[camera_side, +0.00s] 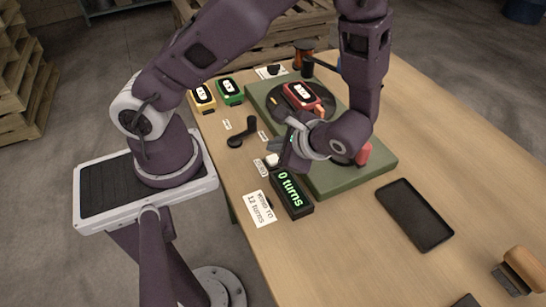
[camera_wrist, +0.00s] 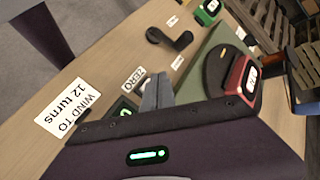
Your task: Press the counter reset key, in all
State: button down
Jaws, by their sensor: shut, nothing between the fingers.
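The counter (camera_side: 291,195) is a dark box reading "0 turns" in green, on the table in the side view. Beside it lies a small "ZERO" label (camera_side: 260,168), also readable in the wrist view (camera_wrist: 133,79). A small pale piece (camera_side: 271,160) shows next to the label; I cannot tell whether it is the reset key. My gripper (camera_side: 284,163) is shut and empty, low beside the label and the counter's far end. In the wrist view its grey fingertips (camera_wrist: 155,92) are together just right of the label. They hide what is under them, so contact cannot be told.
A black crank (camera_side: 241,135) lies beyond the label. A sign (camera_side: 260,208) reads "WIND TO 12 turns". A green base (camera_side: 340,180) carries a dark turntable with a red device (camera_side: 305,97). Green (camera_side: 230,92) and yellow (camera_side: 202,98) devices stand behind. A black tray (camera_side: 415,213) lies right.

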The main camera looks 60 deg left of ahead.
aim_at(276, 161)
jog(key=shift+r, duration=2.1)
jog(key=shift+r, duration=0.15)
jog(key=s+d+r+n+t+h, duration=0.2)
jog(key=s+r+n+t+h, duration=0.1)
jog(key=r, duration=0.6)
jog(key=s+d+r+n+t+h, duration=0.2)
jog(key=r+h, duration=0.4)
jog(key=r, duration=0.3)
jog(key=s+n+t, duration=0.1)
jog(key=s+t, duration=0.1)
jog(key=shift+s+n, duration=0.3)
